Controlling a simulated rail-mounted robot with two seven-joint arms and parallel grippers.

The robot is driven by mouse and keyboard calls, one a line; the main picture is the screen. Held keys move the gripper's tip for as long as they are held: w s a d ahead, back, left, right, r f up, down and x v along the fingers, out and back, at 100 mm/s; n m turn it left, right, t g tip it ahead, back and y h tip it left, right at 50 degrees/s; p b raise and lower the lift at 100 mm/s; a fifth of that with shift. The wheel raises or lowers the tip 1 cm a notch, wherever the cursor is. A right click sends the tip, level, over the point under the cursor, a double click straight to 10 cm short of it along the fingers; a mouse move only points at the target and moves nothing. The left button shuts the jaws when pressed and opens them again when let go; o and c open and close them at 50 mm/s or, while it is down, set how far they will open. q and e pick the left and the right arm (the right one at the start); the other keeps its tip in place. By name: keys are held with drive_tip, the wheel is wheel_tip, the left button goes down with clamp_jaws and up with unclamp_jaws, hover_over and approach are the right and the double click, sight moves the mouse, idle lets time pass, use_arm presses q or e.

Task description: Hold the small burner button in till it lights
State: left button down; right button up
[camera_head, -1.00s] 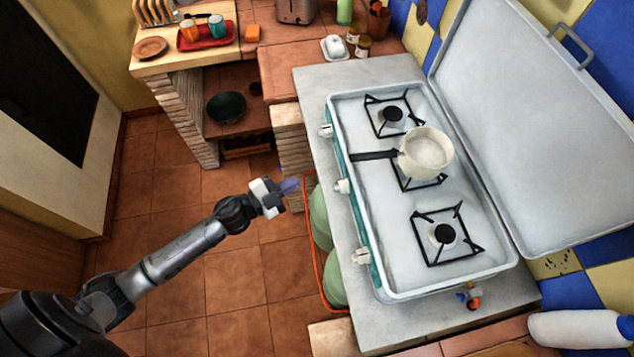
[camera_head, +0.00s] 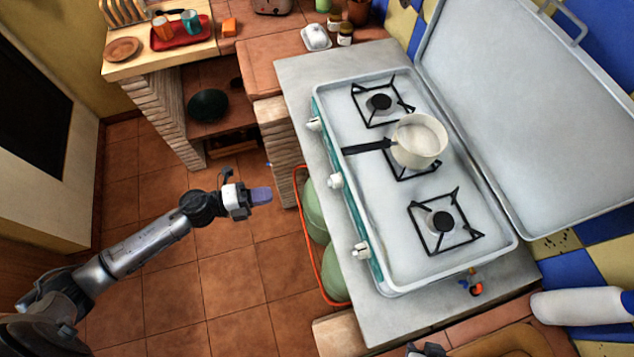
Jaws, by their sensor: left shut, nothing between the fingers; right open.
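A white camping stove (camera_head: 335,108) with its lid raised stands on the grey counter. Three white knobs sit along its teal front: a far one (camera_head: 314,124), a middle one (camera_head: 335,181) and a near one (camera_head: 361,250). I cannot tell which belongs to the small burner. The far burner (camera_head: 380,102) and near burner (camera_head: 440,221) are bare, with no flame visible. A cream pan (camera_head: 419,140) covers the middle burner. My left gripper (camera_head: 262,195) is shut and empty, left of the knobs and apart from them. Only a sliver of my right gripper (camera_head: 427,350) shows at the bottom edge.
Green gas bottles (camera_head: 318,212) stand in a red-orange frame below the stove front. The dark pan handle (camera_head: 366,146) points toward the knobs. The raised lid (camera_head: 520,110) closes off the right. Free space lies above the tiled floor (camera_head: 220,270).

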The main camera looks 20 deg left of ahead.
use_arm(q)
drive_tip(key=p, duration=0.1)
approach(330, 183)
drive_tip(key=f+x, duration=0.1)
drive_tip(key=x, duration=0.4)
use_arm(e)
drive_tip(key=shift+a+r, duration=0.15)
drive_tip(key=shift+r, duration=0.35)
use_arm(q)
drive_tip(key=shift+w+d, duration=0.6)
drive_tip(key=shift+w, duration=0.2)
drive_tip(key=shift+w+d+r+p, duration=0.1)
drive_tip(key=shift+w+d+p, duration=0.25)
drive_tip(key=shift+w+d, duration=0.05)
use_arm(e)
drive_tip(key=shift+s+r, duration=0.1)
drive_tip(key=shift+r, duration=0.2)
drive_tip(key=shift+s+a, duration=0.15)
drive_tip(key=shift+a, duration=0.1)
use_arm(q)
drive_tip(key=shift+d, duration=0.15)
use_arm(e)
drive_tip(key=shift+d, duration=0.2)
